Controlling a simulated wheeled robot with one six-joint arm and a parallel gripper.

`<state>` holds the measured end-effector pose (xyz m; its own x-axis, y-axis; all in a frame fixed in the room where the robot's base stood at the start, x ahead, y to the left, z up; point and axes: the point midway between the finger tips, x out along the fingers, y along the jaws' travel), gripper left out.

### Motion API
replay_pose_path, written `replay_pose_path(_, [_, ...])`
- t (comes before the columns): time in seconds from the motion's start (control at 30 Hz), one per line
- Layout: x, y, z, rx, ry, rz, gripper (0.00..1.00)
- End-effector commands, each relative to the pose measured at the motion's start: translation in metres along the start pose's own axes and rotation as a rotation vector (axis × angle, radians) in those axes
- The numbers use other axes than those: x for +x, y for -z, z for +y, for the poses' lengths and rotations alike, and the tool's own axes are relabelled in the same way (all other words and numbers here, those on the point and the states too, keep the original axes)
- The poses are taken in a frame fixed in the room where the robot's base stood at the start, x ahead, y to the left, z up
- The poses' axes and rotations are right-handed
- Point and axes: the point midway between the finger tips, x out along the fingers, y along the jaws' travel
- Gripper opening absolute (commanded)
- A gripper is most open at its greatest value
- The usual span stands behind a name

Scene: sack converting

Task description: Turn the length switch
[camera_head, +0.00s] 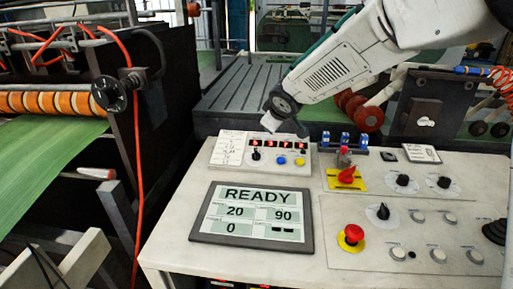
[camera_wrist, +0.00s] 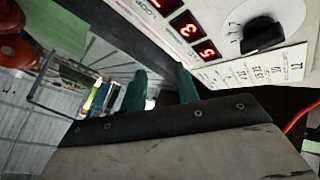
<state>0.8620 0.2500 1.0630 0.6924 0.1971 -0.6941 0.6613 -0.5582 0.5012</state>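A small white counter panel (camera_head: 232,162) with red digits stands at the back of the console. A black rotary switch (camera_head: 256,154) sits at its lower left. In the wrist view this switch (camera_wrist: 262,35) is at the upper right, beside the red digits and a white number card; I cannot read a length label. My gripper (camera_wrist: 162,82) shows two teal fingers apart with nothing between them. The switch is to the right of the fingers there, not between them. In the head view my wrist hangs above and behind the panel, and the fingers are hidden.
The console (camera_head: 170,236) also bears a READY screen (camera_head: 252,216), a red emergency button (camera_head: 352,235), a red handle switch (camera_head: 347,175) and several black knobs. Blue-topped parts (camera_head: 344,139) stand right of the panel. A machine with green sheet (camera_head: 45,155) is at left.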

Motion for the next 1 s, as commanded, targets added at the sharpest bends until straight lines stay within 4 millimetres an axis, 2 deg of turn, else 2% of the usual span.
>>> replay_pose_path(0.07, [0.011, 0.015, -0.003, 0.133, 0.013, -0.107, 0.31])
replay_pose_path(0.17, [0.012, 0.029, -0.015, 0.328, 0.055, -0.274, 0.31])
replay_pose_path(0.27, [0.001, 0.039, -0.033, 0.502, 0.118, -0.439, 0.31])
replay_pose_path(0.43, [-0.035, 0.047, -0.049, 0.694, 0.212, -0.659, 0.31])
replay_pose_path(0.53, [-0.051, 0.043, -0.056, 0.739, 0.24, -0.745, 0.31])
replay_pose_path(0.67, [-0.055, 0.033, -0.062, 0.754, 0.241, -0.799, 0.31])
replay_pose_path(1.0, [-0.02, 0.005, -0.085, 0.756, 0.237, -0.799, 0.31])
